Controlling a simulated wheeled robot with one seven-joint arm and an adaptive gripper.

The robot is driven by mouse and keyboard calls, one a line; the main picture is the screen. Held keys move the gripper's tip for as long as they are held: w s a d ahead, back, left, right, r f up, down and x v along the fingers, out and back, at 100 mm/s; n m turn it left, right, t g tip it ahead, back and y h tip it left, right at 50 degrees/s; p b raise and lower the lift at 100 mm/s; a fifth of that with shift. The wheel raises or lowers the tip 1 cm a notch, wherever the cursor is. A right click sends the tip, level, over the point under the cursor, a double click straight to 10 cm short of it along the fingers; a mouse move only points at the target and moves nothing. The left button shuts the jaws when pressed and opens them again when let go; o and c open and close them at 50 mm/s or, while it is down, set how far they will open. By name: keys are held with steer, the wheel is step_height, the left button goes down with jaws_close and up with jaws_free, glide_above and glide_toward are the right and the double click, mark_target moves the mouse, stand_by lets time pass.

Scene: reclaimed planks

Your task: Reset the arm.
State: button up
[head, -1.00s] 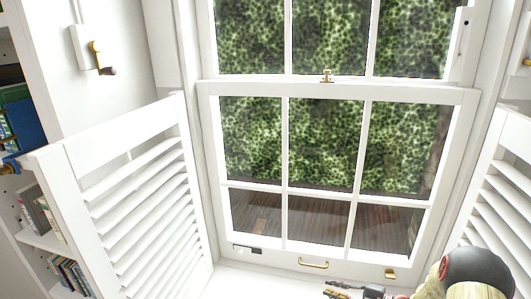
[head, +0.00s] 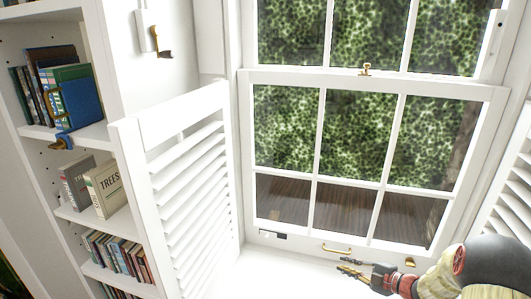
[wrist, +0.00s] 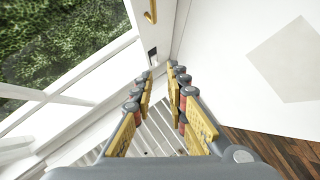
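My gripper (head: 346,266) is at the lower right of the head view, in front of the window's bottom rail. In the wrist view my gripper (wrist: 160,82) shows two yellow-padded fingers held apart, with nothing between them. It is open and empty. In the head view its tips appear just below the brass sash handle (head: 337,250); I cannot tell the exact distance, but no contact shows. My arm (head: 470,270) reaches in from the lower right corner.
A white sash window (head: 366,92) appears closed. A louvred shutter (head: 190,190) stands to its left, another (head: 515,200) at the right edge. A bookshelf (head: 95,135) with books is at far left. The wrist view shows a wood floor (wrist: 285,150) at lower right.

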steer(key=w+d+r+m+t+h, duration=0.1)
steer(key=w+d+r+m+h, duration=0.15)
steer(key=r, duration=0.35)
steer(key=w+d+r+m+t+h, duration=0.1)
steer(key=r+m+h, duration=0.15)
steer(key=r, duration=0.35)
steer(key=s+r+m+g+h, duration=0.1)
steer(key=s+r+m+h, duration=0.55)
steer(key=s+r, duration=0.4)
steer(key=s+a+m+g, duration=0.2)
steer(key=s+a+m, duration=0.1)
steer(key=s, duration=0.7)
steer(key=s+a+m+g+y, duration=0.1)
steer(key=s+a+m+g, duration=0.1)
steer(key=s+a, duration=0.4)
steer(key=s+a+m+g+y, duration=0.1)
steer(key=s+a+m, duration=0.3)
steer(key=s, duration=1)
steer(key=shift+s+a+r+g, duration=0.25)
steer(key=shift+s+r+g, duration=0.05)
steer(key=shift+r+g, duration=0.1)
steer(key=shift+o, duration=0.5)
steer(key=shift+r+y, duration=0.1)
steer(key=shift+y, duration=0.15)
